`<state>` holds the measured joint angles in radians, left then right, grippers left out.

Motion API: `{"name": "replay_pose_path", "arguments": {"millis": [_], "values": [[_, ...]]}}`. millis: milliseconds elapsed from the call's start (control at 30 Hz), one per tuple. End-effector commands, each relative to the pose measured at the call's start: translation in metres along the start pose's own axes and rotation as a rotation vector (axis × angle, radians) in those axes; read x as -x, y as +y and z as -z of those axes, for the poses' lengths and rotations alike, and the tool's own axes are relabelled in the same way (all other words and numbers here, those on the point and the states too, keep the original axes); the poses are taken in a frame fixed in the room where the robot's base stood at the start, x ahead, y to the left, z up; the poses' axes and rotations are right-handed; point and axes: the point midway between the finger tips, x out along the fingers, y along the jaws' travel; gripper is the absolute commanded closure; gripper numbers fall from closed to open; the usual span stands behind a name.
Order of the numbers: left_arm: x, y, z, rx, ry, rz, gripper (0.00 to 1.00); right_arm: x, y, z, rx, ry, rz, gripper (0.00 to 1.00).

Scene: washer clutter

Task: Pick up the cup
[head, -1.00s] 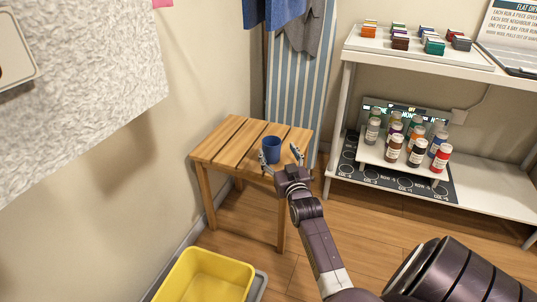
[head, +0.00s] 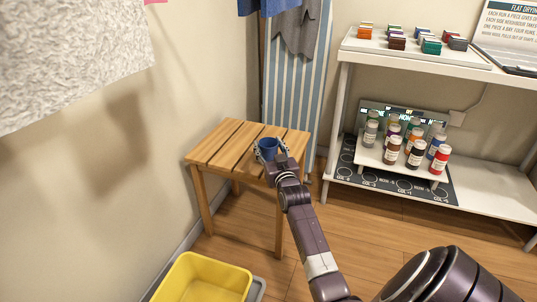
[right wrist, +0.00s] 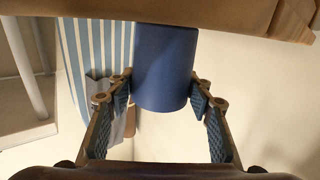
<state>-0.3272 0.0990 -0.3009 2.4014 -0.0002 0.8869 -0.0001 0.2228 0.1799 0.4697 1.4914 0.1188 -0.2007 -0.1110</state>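The blue cup (head: 268,147) stands upright on the slatted wooden stool, near its right side. My right gripper (head: 271,149) is around the cup, with one finger on each side. The right wrist view shows the blue cup (right wrist: 165,65) between the two fingertips of the right gripper (right wrist: 162,92), with both pads against or very close to its sides. The cup still appears to rest on the stool. My left gripper is not in view.
The wooden stool (head: 225,142) stands by the wall. A yellow bin (head: 205,278) is on the floor in front of it. A striped ironing board (head: 292,80) leans behind. A white shelf (head: 480,190) with several bottles and small coloured blocks stands at right.

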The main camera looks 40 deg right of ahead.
Motion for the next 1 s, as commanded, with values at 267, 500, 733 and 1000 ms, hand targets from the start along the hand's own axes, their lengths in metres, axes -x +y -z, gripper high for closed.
{"name": "replay_pose_path", "arguments": {"millis": [267, 500, 733, 1000], "values": [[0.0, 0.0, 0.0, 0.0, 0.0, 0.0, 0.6, 0.0, 0.0, 0.0, 0.0, 0.0, 0.0, 0.74], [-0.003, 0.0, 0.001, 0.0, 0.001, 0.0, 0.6, 0.0, 0.0, 0.005, 0.0, 0.002, 0.0, 0.74], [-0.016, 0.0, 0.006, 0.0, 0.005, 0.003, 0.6, 0.0, 0.002, 0.034, 0.0, 0.004, 0.0, 0.74], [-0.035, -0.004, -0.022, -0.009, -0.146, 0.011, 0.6, 0.0, 0.005, 0.097, 0.0, 0.005, -0.001, 0.74]]}}
